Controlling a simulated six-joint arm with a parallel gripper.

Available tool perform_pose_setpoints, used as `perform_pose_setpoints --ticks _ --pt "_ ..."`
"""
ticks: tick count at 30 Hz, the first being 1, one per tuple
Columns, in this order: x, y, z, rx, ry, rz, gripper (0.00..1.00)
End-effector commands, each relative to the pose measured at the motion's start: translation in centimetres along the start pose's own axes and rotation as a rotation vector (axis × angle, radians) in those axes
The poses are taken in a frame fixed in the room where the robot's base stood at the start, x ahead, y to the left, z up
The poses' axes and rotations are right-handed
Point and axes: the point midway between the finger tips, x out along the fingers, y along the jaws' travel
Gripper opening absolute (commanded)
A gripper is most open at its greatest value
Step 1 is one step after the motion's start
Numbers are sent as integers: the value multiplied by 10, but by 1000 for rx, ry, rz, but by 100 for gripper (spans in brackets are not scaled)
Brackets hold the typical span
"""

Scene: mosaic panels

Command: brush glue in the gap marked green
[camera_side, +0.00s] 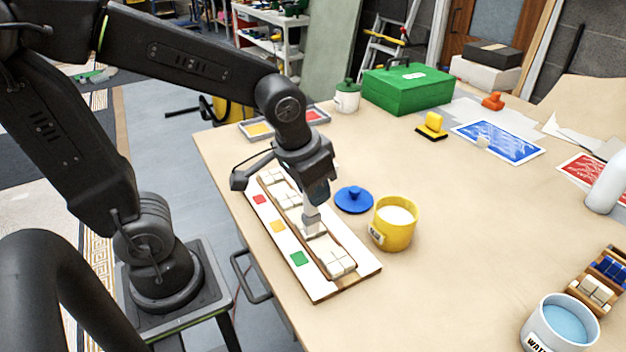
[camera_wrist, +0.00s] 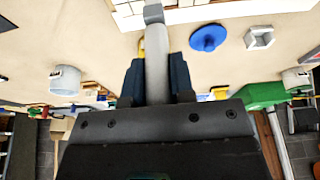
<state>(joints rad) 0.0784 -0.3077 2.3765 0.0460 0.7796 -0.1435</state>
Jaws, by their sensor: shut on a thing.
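My gripper (camera_side: 316,190) is shut on a brush, whose grey handle (camera_wrist: 156,65) shows in the wrist view. The brush points down over the panel, between the yellow and green marks. I cannot tell whether its pale tip touches. A yellow glue pot (camera_side: 393,238) with white contents stands open to the right.
A blue lid (camera_side: 354,199) lies beside the pot. A water cup (camera_side: 556,335) and a tile rack (camera_side: 598,285) stand at the front right. A green box (camera_side: 408,90), yellow-handled tool (camera_side: 432,127) and blue sheet (camera_side: 500,142) lie farther back. The table right of the pot is clear.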

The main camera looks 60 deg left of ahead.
Motion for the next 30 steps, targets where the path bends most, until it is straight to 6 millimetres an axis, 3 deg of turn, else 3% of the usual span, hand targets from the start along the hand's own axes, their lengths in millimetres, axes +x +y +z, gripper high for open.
perform_pose_setpoints --ticks 18,30 --pt "58 0 18 -1 -5 0 0" --pt "71 1 -17 0 0 0 0"
